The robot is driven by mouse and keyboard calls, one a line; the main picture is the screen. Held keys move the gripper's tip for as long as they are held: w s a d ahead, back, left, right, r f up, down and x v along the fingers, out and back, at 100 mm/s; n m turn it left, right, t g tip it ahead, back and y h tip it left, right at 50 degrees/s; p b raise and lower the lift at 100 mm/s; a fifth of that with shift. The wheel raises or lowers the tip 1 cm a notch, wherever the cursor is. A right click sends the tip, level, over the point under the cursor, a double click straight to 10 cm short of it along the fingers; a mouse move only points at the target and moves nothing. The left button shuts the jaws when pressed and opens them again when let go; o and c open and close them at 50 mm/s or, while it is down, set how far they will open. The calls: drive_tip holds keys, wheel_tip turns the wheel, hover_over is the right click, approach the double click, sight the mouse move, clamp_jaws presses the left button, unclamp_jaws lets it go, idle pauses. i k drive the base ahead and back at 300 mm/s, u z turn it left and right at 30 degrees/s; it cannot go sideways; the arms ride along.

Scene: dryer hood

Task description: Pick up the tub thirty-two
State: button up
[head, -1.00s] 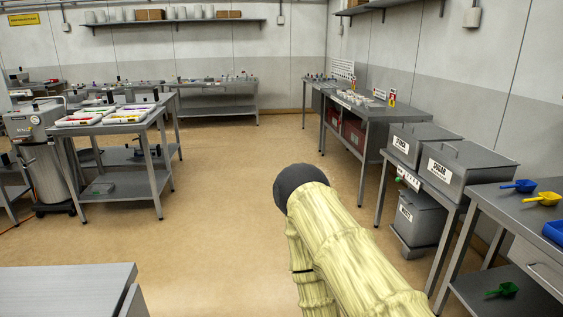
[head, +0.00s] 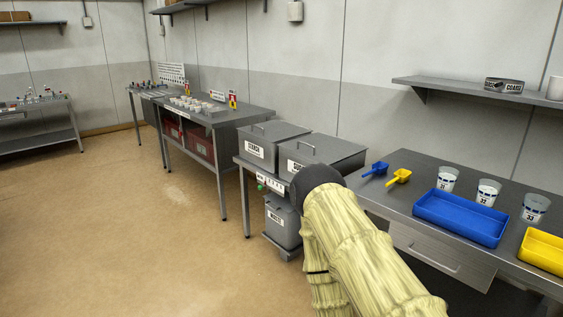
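The middle one, tub thirty-two (head: 488,192), looks marked 32 and stands upright behind the trays. The tub on its left (head: 447,179) has a small number that is hard to read. The tub on its right (head: 535,208) looks marked 33. My arm, with a pale yellow ribbed cover and a dark rounded end, rises from the bottom centre, left of the tubs and apart from them. No gripper fingers show.
A blue tray (head: 460,218) and a yellow tray (head: 543,250) lie in front of the tubs. A blue scoop (head: 376,169) and yellow scoop (head: 398,177) lie to their left. Grey lidded bins (head: 272,142) stand further left. A wall shelf (head: 480,90) hangs above. Floor at left is clear.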

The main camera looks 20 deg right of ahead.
sight(488, 191)
drive_tip(key=z, duration=0.9)
drive_tip(key=i, duration=0.9)
drive_tip(key=z, duration=0.7)
